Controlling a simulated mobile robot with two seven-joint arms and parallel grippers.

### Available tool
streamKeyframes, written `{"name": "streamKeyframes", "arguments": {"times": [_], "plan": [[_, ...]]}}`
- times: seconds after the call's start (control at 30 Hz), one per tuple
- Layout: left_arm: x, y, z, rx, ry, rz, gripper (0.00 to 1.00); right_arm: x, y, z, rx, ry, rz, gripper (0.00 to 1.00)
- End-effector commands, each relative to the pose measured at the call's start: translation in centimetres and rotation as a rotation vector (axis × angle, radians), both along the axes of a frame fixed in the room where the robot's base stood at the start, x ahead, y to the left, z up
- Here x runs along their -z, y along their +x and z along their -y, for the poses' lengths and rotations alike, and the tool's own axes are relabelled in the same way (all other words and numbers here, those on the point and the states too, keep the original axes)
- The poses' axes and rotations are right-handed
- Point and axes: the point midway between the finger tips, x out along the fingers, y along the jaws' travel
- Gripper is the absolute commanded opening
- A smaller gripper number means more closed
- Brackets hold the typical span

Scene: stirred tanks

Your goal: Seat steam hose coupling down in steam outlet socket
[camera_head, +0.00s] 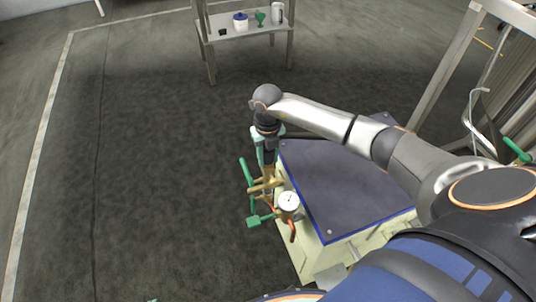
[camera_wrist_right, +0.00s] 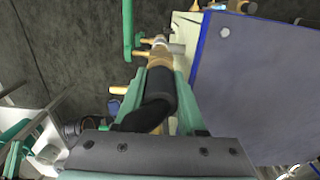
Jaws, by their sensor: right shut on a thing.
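My right gripper (camera_head: 267,158) points down beside the near-left edge of a blue-edged, dark-topped unit. In the right wrist view its two teal fingers (camera_wrist_right: 160,84) are shut around the steam hose coupling (camera_wrist_right: 161,90), a dark sleeve with a black hose bending away from it. Brass pipework (camera_head: 263,186), which appears to include the steam outlet socket, lies just below the gripper. It also shows in the right wrist view (camera_wrist_right: 160,52), in line with the coupling. Whether the coupling is inside the socket or only against it, I cannot tell. My left gripper is not in view.
Green valve handles (camera_head: 254,221) and a round dial gauge (camera_head: 289,201) stand close to the pipework. The dark-topped unit (camera_head: 345,190) is to the right. A shelf table (camera_head: 250,30) with small items stands at the back. The floor on the left is clear.

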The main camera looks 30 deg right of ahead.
Motion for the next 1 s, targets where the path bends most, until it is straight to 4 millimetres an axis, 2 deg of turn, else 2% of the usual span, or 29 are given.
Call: {"name": "streamKeyframes", "arguments": {"times": [0.4,0.43,0.7,0.9,1.0], "plan": [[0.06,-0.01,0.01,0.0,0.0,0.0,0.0,0.14,0.03,0.03,0.001,0.0,0.001,0.0],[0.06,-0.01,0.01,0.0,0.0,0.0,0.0,0.14,0.04,0.02,0.001,0.0,0.001,0.41],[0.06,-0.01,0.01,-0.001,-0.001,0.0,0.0,0.16,0.02,0.0,0.0,0.0,0.0,0.71],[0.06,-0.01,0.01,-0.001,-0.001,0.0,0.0,0.17,0.01,0.0,0.0,0.0,0.0,0.74],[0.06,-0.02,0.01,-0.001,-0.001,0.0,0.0,0.21,-0.02,0.01,0.0,0.0,-0.001,0.85]]}}
